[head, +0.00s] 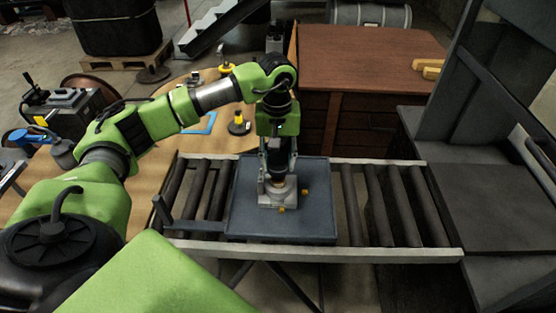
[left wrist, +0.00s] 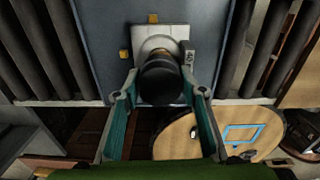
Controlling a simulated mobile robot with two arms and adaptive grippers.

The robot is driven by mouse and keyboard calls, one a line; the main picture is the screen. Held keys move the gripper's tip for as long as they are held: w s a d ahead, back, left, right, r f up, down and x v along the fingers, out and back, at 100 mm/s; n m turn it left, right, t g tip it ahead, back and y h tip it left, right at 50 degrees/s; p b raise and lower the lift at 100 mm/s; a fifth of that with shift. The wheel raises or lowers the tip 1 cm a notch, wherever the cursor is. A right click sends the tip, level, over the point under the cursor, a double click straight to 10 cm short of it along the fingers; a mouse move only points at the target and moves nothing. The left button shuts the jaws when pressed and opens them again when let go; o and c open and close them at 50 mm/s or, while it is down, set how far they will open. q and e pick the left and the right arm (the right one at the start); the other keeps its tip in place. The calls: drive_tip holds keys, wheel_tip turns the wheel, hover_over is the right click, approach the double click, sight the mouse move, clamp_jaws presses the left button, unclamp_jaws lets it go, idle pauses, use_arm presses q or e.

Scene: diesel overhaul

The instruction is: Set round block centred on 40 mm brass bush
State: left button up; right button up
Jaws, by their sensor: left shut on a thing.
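My left gripper (head: 277,172) points down over the tray and is shut on a dark round block (left wrist: 160,82). In the left wrist view its two fingers (left wrist: 160,92) stand on either side of the block. Below the block is a light grey square base (left wrist: 166,34) with a small marking at its edge; it also shows in the head view (head: 267,201). A pale round part (head: 279,188) sits on this base under the block. The block hides its top, so I cannot tell whether they touch or are centred. My right gripper is out of view.
The base stands on a blue-grey tray (head: 245,218) on a roller conveyor (head: 372,205). Small yellow cubes (left wrist: 125,54) lie beside the base. A round wooden table (head: 225,143) and a brown cabinet (head: 365,50) stand behind. The tray's right part is clear.

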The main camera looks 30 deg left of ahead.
use_arm(q)
drive_tip(key=shift+f, duration=0.1)
drive_tip(key=shift+w+f+b, duration=0.1)
drive_tip(key=shift+f+b, duration=0.25)
drive_tip(key=shift+b, duration=0.15)
drive_tip(key=shift+f+b, duration=0.3)
drive_tip(key=shift+f+b, duration=0.4)
drive_tip(key=shift+b, duration=0.05)
idle(0.5)
